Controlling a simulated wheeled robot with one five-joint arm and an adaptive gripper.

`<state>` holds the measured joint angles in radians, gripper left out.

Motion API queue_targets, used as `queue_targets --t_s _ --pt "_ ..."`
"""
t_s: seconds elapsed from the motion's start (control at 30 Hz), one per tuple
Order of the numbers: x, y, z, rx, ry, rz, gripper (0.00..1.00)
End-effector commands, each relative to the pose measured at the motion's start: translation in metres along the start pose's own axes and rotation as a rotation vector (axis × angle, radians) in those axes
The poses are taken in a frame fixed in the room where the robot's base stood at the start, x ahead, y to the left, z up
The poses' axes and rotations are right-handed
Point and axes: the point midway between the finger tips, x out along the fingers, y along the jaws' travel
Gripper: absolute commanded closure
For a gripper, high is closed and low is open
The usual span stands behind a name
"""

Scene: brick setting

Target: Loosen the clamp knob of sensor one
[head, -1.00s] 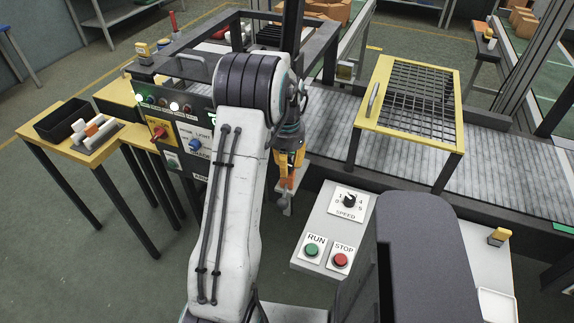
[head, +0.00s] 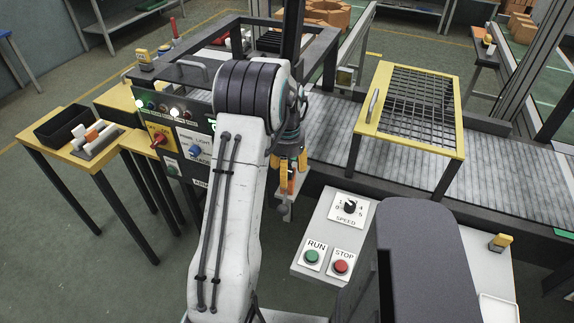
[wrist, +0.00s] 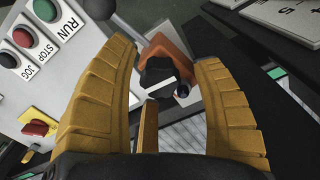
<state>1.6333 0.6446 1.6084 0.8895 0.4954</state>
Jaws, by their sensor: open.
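An orange sensor body (wrist: 170,48) with a black clamp knob (wrist: 158,76) shows between the fingers in the wrist view. My gripper (wrist: 168,60) is open, with one yellow finger on each side of the knob; I cannot tell whether either finger touches it. A small dark round part (wrist: 182,91) sits right of the knob. In the head view my gripper (head: 290,177) points down beside the conveyor, with orange showing at its fingers. My arm hides part of this area.
A control box with a green RUN button (head: 312,256), a red STOP button (head: 340,267) and a speed dial (head: 350,207) stands close at the right. A yellow-framed mesh guard (head: 416,100) stands over the conveyor (head: 500,170). A switch panel (head: 178,135) is at the left.

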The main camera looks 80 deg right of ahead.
Motion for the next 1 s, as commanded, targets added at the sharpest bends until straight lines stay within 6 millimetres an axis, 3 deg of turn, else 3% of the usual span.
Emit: queue_targets --t_s 0.17,0.7,1.0 --pt "-0.015 0.000 -0.001 0.000 0.003 -0.002 0.40" --pt "-0.099 0.000 -0.001 0.000 0.002 -0.001 0.40" --pt "-0.118 0.000 0.000 0.000 0.001 0.000 0.40"
